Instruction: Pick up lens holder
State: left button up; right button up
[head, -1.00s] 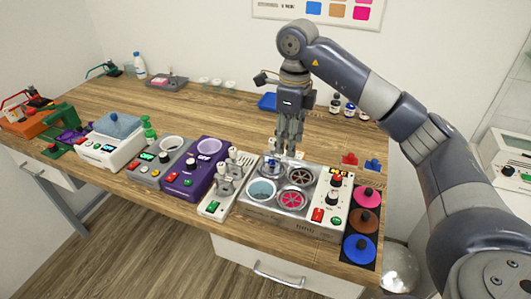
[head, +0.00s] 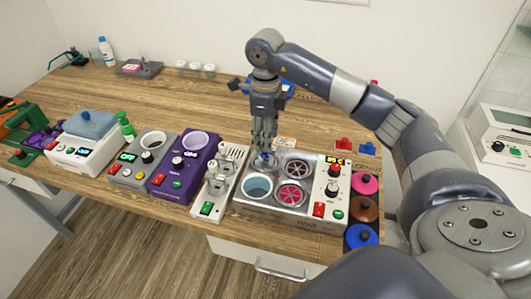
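My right gripper (head: 264,150) points straight down over the back left opening of a metal bath unit (head: 285,212). Its fingers look close together. A small clear and blue piece (head: 265,161) shows at the fingertips and may be the lens holder. I cannot tell whether the fingers grip it or only stand beside it. A red piece (head: 344,144) and a blue piece (head: 367,149) of similar size lie on the table behind the unit's right side. My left gripper is not in view.
Pink, brown and blue lids (head: 364,183) lie right of the bath's control panel (head: 331,190). A white device with clear parts (head: 207,208), a purple device (head: 182,182) and a grey device (head: 133,172) stand to the left. The table behind them (head: 150,100) is largely free.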

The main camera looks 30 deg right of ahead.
jog(key=f, duration=0.1)
jog(key=f+p, duration=0.1)
jog(key=f, duration=0.1)
jog(key=shift+s+f, duration=0.1)
jog(key=shift+s, duration=0.2)
jog(key=shift+f, duration=0.25)
jog(key=shift+w+f, duration=0.1)
jog(key=shift+c, duration=0.6)
grip_shut()
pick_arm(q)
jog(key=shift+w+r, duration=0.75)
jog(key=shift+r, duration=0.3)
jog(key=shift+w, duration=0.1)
